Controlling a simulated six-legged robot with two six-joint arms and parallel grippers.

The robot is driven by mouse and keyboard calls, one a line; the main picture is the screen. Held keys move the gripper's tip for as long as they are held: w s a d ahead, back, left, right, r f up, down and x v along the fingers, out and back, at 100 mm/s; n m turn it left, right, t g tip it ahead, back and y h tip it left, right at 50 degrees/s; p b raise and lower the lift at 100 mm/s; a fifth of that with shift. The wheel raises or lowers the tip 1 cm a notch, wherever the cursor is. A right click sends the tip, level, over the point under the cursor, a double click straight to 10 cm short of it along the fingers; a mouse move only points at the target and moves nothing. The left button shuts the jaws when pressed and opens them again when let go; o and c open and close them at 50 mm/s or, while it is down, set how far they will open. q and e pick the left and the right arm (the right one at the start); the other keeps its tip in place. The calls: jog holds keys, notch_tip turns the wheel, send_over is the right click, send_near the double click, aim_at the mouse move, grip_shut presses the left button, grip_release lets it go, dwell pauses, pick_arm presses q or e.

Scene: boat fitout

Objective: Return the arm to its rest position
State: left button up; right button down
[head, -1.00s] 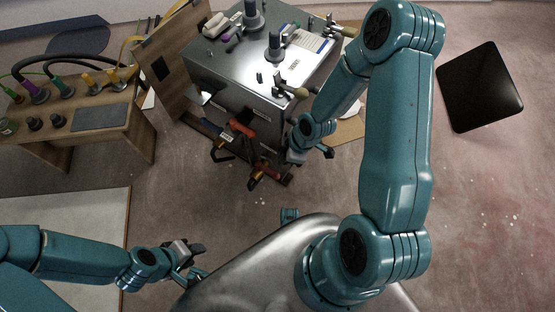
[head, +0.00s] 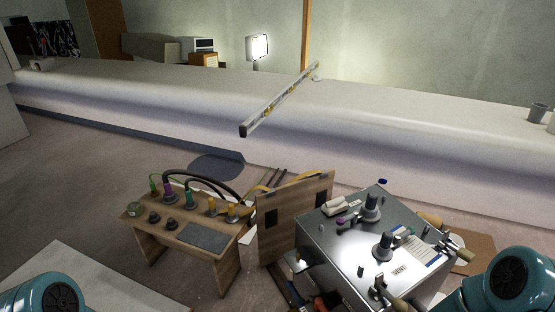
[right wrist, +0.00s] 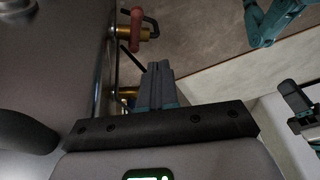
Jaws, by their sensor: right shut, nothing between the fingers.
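My right gripper (right wrist: 158,85) shows in the right wrist view, its fingers shut together with nothing between them. It is beside a grey metal surface at the left, just below a red-handled brass valve (right wrist: 136,32). In the head view only teal parts of my arms show at the two lower corners, and both grippers are out of that frame. What looks like my left gripper (right wrist: 298,108) is partly cut off at the right edge of the right wrist view, and its opening is unclear.
A metal cabinet (head: 329,255) with knobs and fittings stands at the lower right of the head view. A wooden panel (head: 293,215) leans beside it. A wooden bench (head: 154,258) with cables stands left. A level (head: 280,98) is on the long white ledge (head: 400,112) behind.

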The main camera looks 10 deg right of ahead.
jog(key=s+a+f+m+g, duration=0.2)
jog(key=s+a+f+m, duration=0.1)
jog(key=s+a+m, duration=0.65)
notch_tip(320, 180, up, 23)
jog(key=w+a+m+p, duration=0.1)
jog(key=w+p, duration=0.1)
jog(key=p, duration=2.1)
jog(key=shift+r, duration=0.2)
jog(key=shift+s+m, duration=0.1)
jog(key=shift+m, duration=0.15)
